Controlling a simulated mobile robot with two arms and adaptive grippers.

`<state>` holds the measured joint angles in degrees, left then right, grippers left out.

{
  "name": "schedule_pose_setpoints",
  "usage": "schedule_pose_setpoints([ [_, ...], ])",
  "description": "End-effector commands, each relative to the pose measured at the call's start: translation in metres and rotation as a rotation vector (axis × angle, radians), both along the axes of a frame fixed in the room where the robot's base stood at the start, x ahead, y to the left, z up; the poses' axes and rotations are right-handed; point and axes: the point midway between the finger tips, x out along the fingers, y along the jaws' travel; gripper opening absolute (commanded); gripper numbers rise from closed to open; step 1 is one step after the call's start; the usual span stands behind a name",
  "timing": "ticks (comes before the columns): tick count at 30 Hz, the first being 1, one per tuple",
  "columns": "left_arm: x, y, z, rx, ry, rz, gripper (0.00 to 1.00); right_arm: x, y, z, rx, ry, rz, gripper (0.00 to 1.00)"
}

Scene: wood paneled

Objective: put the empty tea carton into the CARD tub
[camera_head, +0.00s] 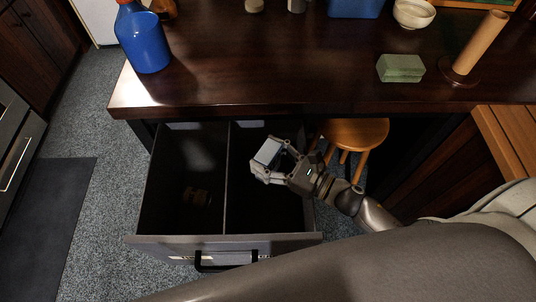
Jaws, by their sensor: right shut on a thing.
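My right gripper (279,160) is shut on a small blue-grey box with pale edges (268,152), which looks like the tea carton. It holds the box above the right-hand compartment of an open pull-out drawer (275,241). A divider (227,180) splits the drawer into a left tub (165,190) and a right tub (262,208). My left gripper is not in view.
The dark wooden counter (290,85) overhangs the drawer's back. On it stand a blue bottle (142,42), a green block (400,68), a paper-roll holder (480,42) and a white bowl (413,13). A round wooden stool (354,132) stands close right of the drawer.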

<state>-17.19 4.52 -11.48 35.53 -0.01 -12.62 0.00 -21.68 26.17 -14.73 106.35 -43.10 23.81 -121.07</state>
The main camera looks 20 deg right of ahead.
Motion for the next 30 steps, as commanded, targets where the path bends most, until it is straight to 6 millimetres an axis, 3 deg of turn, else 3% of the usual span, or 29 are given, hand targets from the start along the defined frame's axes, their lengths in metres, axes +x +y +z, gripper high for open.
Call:
schedule_pose_setpoints([
  [12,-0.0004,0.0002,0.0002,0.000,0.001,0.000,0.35,0.0000,0.0000,0.0003,0.000,0.000,0.000,0.41],
  [13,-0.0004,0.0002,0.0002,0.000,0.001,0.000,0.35,0.0000,0.0000,0.0003,0.000,0.000,0.000,0.64],
  [18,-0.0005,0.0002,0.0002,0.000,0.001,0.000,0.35,0.0000,0.0000,0.0003,0.000,0.000,0.000,0.86],
  [30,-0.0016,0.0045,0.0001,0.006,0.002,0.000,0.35,-0.0016,-0.0012,-0.0002,0.000,0.001,0.000,0.87],
])
